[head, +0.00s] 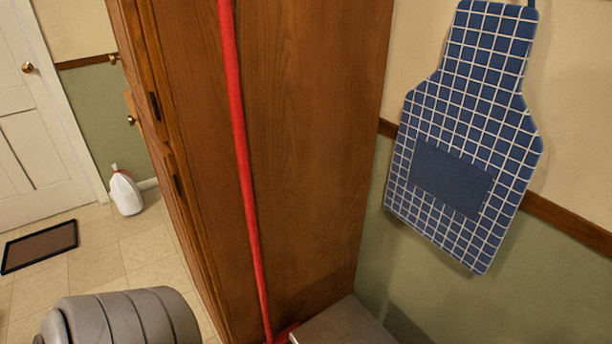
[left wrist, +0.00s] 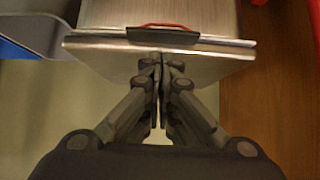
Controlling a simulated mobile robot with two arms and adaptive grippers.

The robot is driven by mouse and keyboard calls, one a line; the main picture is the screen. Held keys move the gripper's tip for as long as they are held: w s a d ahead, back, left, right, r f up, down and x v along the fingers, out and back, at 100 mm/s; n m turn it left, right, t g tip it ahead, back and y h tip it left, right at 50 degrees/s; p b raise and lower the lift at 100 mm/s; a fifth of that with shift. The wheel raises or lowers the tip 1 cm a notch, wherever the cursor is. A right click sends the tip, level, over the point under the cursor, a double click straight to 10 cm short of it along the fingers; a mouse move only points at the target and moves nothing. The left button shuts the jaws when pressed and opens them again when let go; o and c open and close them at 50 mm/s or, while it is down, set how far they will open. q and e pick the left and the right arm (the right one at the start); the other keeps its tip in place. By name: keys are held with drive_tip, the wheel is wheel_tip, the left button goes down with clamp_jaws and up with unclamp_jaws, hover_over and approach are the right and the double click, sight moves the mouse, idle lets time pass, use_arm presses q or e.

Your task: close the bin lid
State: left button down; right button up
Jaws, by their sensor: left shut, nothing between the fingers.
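The metal bin (head: 345,326) shows at the bottom edge of the head view, mostly cut off; only a grey top surface is seen. In the left wrist view, a brushed metal bin panel (left wrist: 110,60) lies just beyond my left gripper (left wrist: 161,60), with a bright rim and a dark piece with a red strip (left wrist: 165,27) above it. The left gripper is shut and empty, its tips over or against this panel; contact cannot be told. How far the lid is open cannot be told. My right gripper is not in view.
A tall wooden cabinet (head: 310,130) with a red pole (head: 240,130) in front stands beside the bin. A blue checked apron (head: 470,130) hangs on the right wall. A white bag (head: 125,193) and a dark mat (head: 40,246) lie on the floor at left.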

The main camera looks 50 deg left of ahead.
use_arm(q)
drive_tip(key=shift+s+f, duration=0.15)
drive_tip(key=shift+f, duration=0.55)
drive_tip(key=v, duration=1.2)
drive_tip(key=s+d+f+g+y+p, duration=0.1)
drive_tip(key=s+f+g, duration=0.25)
drive_tip(key=f, duration=0.65)
drive_tip(key=s+d+f+g+y+p, duration=0.15)
drive_tip(key=s+f, duration=0.35)
drive_tip(key=f, duration=0.6)
drive_tip(key=s+d+f+g+h, duration=0.1)
drive_tip(key=s+d+f+g, duration=0.3)
drive_tip(key=s+d+f, duration=0.1)
drive_tip(key=shift+d+f+m, duration=0.2)
drive_tip(key=shift+d+m, duration=0.2)
drive_tip(key=shift+d, duration=0.15)
